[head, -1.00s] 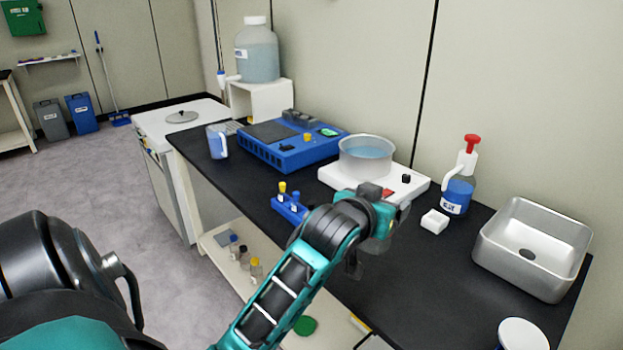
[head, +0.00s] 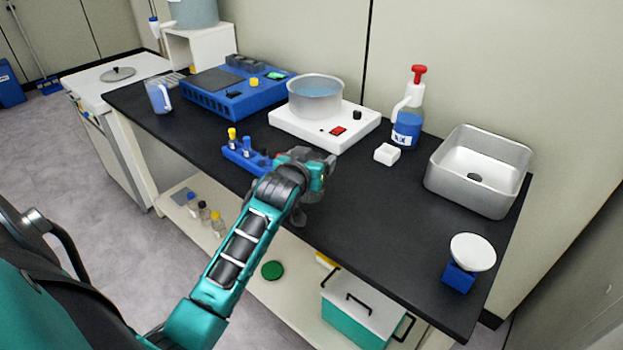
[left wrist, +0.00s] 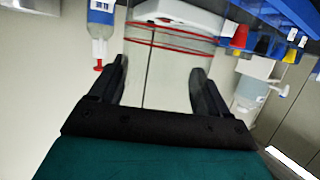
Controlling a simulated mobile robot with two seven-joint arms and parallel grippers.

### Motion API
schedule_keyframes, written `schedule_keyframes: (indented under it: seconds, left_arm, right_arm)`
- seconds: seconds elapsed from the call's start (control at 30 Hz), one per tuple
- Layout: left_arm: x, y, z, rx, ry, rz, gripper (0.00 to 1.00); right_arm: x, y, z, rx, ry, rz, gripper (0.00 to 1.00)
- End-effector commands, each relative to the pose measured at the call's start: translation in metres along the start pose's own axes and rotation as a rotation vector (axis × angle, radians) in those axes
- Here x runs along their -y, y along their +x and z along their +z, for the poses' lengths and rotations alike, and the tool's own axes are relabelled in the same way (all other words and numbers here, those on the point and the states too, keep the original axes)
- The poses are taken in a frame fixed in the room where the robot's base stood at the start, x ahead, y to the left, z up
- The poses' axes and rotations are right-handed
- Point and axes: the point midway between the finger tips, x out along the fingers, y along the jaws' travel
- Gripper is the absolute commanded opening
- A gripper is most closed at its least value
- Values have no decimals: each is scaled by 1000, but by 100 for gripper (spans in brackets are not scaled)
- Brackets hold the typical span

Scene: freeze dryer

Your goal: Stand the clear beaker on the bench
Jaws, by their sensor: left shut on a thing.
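A clear beaker (left wrist: 172,48) with red lines around it shows in the left wrist view as a see-through shape between my fingers. My left gripper (left wrist: 160,70) is shut on it, one finger on each side. In the head view my left gripper (head: 318,170) is over the front part of the black bench (head: 375,220), just right of the blue tube rack; the beaker is hard to make out there. I cannot tell how far it is above the bench top. My right gripper is not in view.
A white hotplate (head: 350,140) with a water pan (head: 315,100) stands behind my gripper. A blue rack (head: 243,157) is to its left. A white block (head: 387,154), spray bottle (head: 407,125), metal basin (head: 465,195) and blue scale (head: 458,276) are to the right. Front-centre bench is clear.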

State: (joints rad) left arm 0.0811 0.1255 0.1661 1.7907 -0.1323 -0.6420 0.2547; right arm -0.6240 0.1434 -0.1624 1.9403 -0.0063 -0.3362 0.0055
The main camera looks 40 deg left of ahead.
Motion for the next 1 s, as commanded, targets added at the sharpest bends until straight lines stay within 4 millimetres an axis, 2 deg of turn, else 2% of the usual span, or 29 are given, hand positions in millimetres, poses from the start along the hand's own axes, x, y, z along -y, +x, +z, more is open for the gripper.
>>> schedule_keyframes:
  seconds: [0.13,0.3,0.4,0.8,0.83,1.0]
  left_arm:
    - [0,4,11,-1,-1,0,40]
    - [0,12,37,1,0,0,40]
    - [0,14,46,-1,0,0,40]
    - [0,16,50,-2,0,0,40]
    - [0,16,50,-1,0,0,80]
    - [0,16,49,-1,0,0,96]
  right_arm:
    - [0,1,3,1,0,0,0]
    - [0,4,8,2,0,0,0]
    - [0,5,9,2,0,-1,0]
    - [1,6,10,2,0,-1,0]
    - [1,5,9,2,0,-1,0]
    - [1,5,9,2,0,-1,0]
